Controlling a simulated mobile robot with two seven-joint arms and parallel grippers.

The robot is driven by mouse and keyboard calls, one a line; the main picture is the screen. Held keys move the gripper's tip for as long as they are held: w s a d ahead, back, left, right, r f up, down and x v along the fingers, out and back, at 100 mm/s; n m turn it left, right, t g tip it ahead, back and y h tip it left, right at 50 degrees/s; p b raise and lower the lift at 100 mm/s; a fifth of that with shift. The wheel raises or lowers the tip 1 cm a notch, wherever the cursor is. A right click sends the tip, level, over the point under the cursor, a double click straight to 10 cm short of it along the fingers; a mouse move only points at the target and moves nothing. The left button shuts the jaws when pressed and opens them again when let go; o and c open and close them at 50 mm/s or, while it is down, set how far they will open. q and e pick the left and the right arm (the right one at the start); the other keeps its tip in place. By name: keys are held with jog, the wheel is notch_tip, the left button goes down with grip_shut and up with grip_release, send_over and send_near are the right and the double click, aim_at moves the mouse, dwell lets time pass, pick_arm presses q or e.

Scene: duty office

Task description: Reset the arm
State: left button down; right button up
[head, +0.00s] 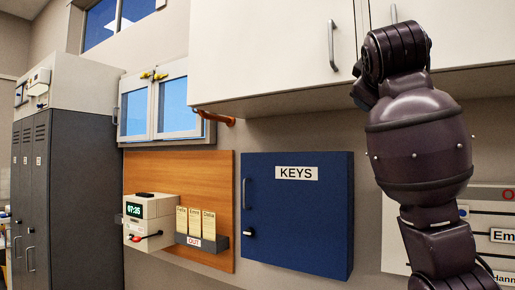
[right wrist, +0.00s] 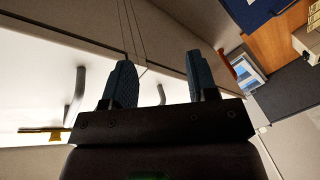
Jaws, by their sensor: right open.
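My right arm (head: 418,140) is raised at the right of the head view, in front of the white upper cabinet. Its gripper is not clearly visible there. In the right wrist view my right gripper (right wrist: 161,80) has its two dark ribbed fingers apart, with nothing between them. The white cabinet doors (right wrist: 30,80) and their handles lie behind the fingers in that view. I cannot tell how close the fingers are to the cabinet. My left gripper is in neither view.
The white upper cabinet (head: 265,50) hangs above a blue KEYS box (head: 300,225). Left of the box, a wooden board (head: 150,175) carries a tag rack (head: 200,243) beside a time clock (head: 150,222). Grey lockers (head: 75,190) stand at the left. A whiteboard (head: 395,260) is behind my arm.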

jog(key=w+d+f+m+g+y, duration=0.1)
jog(key=d+f+g, duration=0.1)
jog(key=f, duration=1.7)
jog(key=w+d+f+g, duration=0.2)
jog(key=f+g, duration=0.1)
jog(key=f, duration=1.6)
jog(key=s+d+f+m+g+y, duration=0.1)
jog(key=s+f+g, duration=0.1)
jog(key=s+f, duration=0.9)
jog(key=s+d+f+m+g+y, duration=0.15)
jog(key=s+f, duration=0.65)
jog(key=f, duration=0.8)
jog(key=s+a+f+m+g, duration=0.15)
jog(key=s+f, duration=0.25)
jog(key=s, duration=0.6)
jog(key=s+f+m+g, duration=0.1)
jog(key=s+f+g, duration=0.25)
jog(key=s, duration=0.65)
jog(key=w+f+t+y, duration=0.1)
jog(key=w+f+t, duration=0.6)
jog(key=f, duration=0.4)
jog(key=shift+w+a+t, duration=0.15)
jog(key=shift+w+t, duration=0.15)
jog(key=shift+t, duration=0.45)
